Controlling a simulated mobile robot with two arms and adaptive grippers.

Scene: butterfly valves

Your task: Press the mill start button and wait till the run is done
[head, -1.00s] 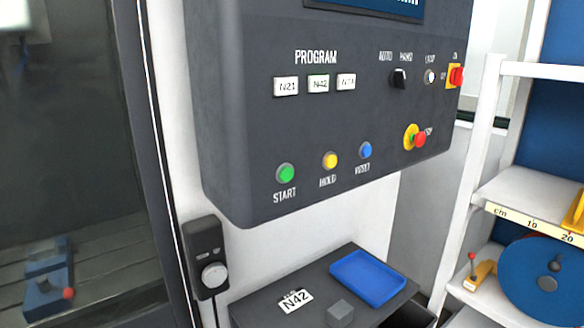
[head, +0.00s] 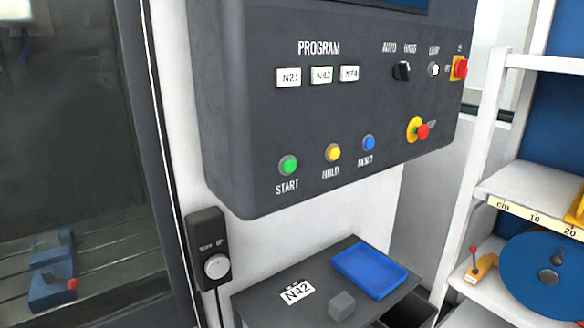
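The green START button (head: 288,165) is at the lower left of the dark control panel (head: 250,110) in the head view. The yellow HOLD button (head: 333,153) and the blue button (head: 368,142) are to its right. Above are the program keys N21 (head: 289,77), N42 (head: 321,75) and a third key (head: 349,74) that is hard to read. The mill's glass door (head: 70,150) is at the left, with a blue vise (head: 52,280) behind it. Neither of my grippers is in view.
A red knob on a yellow base (head: 420,131) and a red switch (head: 459,67) are on the panel. Below are a hand pendant (head: 208,255), a dark shelf (head: 260,305) with an N42 card (head: 297,291), a grey block (head: 342,305) and a blue tray (head: 370,271). White shelving (head: 480,180) stands right.

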